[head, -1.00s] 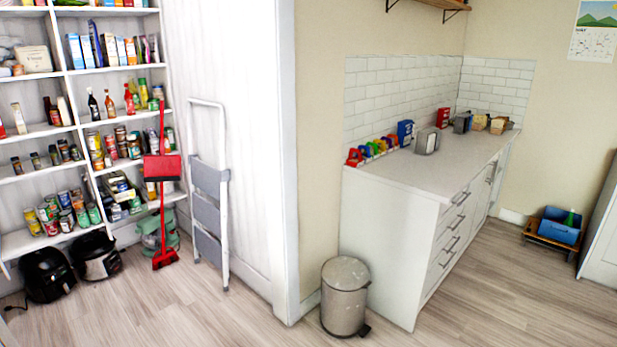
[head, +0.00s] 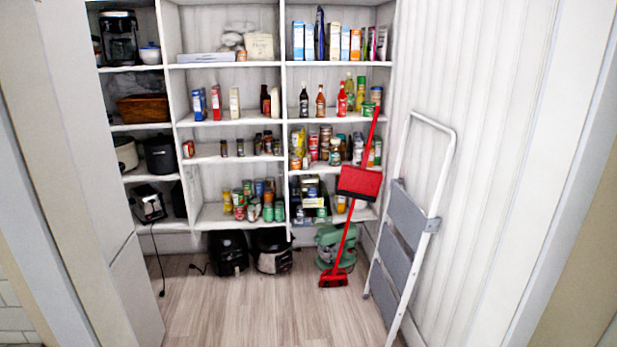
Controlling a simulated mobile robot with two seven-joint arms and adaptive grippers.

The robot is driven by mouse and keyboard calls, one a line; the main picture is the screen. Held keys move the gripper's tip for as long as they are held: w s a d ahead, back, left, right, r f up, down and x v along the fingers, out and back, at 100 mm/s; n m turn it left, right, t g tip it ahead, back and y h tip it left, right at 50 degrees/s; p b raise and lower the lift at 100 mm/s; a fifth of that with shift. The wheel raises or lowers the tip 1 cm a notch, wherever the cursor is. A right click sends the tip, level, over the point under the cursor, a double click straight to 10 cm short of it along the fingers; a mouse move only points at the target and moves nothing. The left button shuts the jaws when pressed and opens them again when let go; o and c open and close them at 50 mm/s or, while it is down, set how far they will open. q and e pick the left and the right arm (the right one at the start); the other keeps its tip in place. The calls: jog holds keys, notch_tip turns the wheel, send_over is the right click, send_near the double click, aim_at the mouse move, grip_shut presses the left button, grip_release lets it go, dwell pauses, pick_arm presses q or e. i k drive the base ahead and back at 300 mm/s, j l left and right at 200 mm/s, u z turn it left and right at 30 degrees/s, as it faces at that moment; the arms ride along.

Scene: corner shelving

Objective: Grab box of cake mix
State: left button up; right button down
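A row of upright boxes (head: 333,42) in blue, white, orange and pink stands on the upper right shelf of the pantry in the head view. They are too small for me to read, so I cannot tell which is the cake mix. More slim boxes, blue (head: 199,104) and red (head: 216,103), stand on the middle shelf to the left. Neither of my grippers is in view.
A red broom and dustpan (head: 358,182) lean before the right shelves. A folded step ladder (head: 408,215) leans on the right wall. Black appliances (head: 228,252) and a green mixer (head: 336,247) sit on the floor under the shelves. The wooden floor (head: 260,310) in front is clear.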

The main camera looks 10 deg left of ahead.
aim_at(217, 102)
jog(key=i+u, duration=0.15)
jog(key=i, duration=0.7)
jog(key=i+l+u, duration=0.1)
jog(key=i, duration=0.75)
jog(key=i+j+u, duration=0.35)
jog(key=i, duration=0.45)
jog(key=i+u, duration=0.4)
jog(key=i, duration=0.4)
